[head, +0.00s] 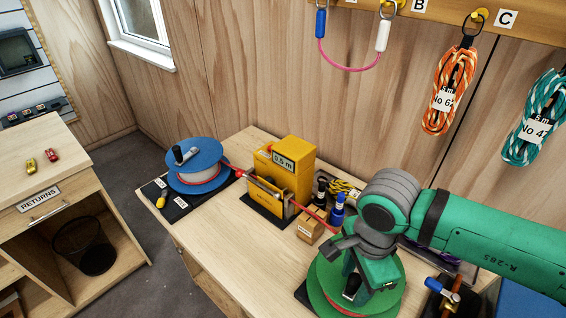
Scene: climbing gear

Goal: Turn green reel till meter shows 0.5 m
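The green reel (325,296) lies flat at the front of the workbench, partly covered by my gripper and arm. The yellow meter box (297,150) stands mid-bench, and its display (283,161) reads 0.5 m. A red rope (310,213) runs from the blue reel (207,157) through the meter towards the green reel. My gripper (352,284) is low over the green reel's top, at a dark knob-like part. Whether its fingers are closed on that part is hidden.
Small bottles (337,208) and a cardboard box (310,224) stand between the meter and the green reel. Orange (449,88) and teal (534,118) rope coils hang on the wall at right. A RETURNS cabinet (60,190) stands at left, with floor between.

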